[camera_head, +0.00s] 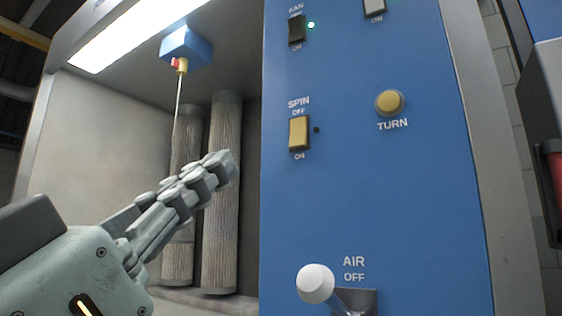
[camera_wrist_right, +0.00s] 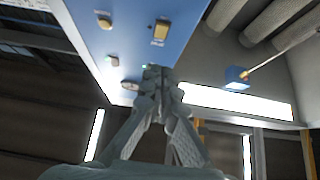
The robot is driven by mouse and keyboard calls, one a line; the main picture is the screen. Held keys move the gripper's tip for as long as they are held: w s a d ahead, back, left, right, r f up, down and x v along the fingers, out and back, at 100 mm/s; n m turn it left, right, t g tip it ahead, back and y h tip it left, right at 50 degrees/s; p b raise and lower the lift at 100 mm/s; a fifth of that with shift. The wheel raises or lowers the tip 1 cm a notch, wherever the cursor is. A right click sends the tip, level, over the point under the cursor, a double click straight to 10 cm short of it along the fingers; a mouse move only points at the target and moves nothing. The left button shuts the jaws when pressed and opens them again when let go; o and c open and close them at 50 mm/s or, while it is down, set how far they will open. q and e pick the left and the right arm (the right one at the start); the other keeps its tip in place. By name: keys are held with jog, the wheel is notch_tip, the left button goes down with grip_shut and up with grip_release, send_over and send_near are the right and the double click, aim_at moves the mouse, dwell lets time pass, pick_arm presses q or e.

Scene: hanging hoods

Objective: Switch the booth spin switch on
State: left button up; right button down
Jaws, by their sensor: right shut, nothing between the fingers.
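The spin switch (camera_head: 299,133) is a yellow rocker on the blue panel in the head view, with OFF above it and ON below. The small lamp (camera_head: 317,130) beside it is dark. I cannot tell which half of the rocker is pressed in. My right gripper (camera_head: 226,166) is shut and empty, to the left of the switch and a little lower, apart from it in the picture. In the right wrist view the shut fingers (camera_wrist_right: 153,75) point up towards the panel, and the yellow spin switch (camera_wrist_right: 160,32) shows beyond the tips. My left gripper is not in view.
The panel (camera_head: 390,210) also bears a fan switch (camera_head: 296,30) with a lit green lamp, a yellow TURN button (camera_head: 389,102) and a white-knobbed AIR lever (camera_head: 316,284) below. Behind my gripper, the booth holds tall filter tubes (camera_head: 222,200) and a blue box (camera_head: 186,46) with a hanging rod.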

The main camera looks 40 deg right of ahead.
aim_at(297, 136)
jog(key=shift+s, duration=0.2)
jog(key=shift+r, duration=0.15)
jog(key=p+x, duration=0.1)
jog(key=x, duration=0.3)
jog(key=d+f+p+x, duration=0.1)
jog(key=p+x, duration=0.1)
jog(key=x, duration=0.2)
jog(key=f+p+x, duration=0.1)
jog(key=x, duration=0.3)
jog(key=shift+w+d+r+p, duration=0.1)
jog(key=shift+w+d+p, duration=0.25)
jog(key=shift+d+p, duration=0.1)
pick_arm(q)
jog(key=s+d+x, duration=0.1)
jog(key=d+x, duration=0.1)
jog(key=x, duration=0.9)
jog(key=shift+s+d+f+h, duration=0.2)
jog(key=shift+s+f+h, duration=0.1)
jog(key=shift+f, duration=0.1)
pick_arm(e)
jog(key=shift+w+d, duration=0.1)
jog(key=shift+d, duration=0.1)
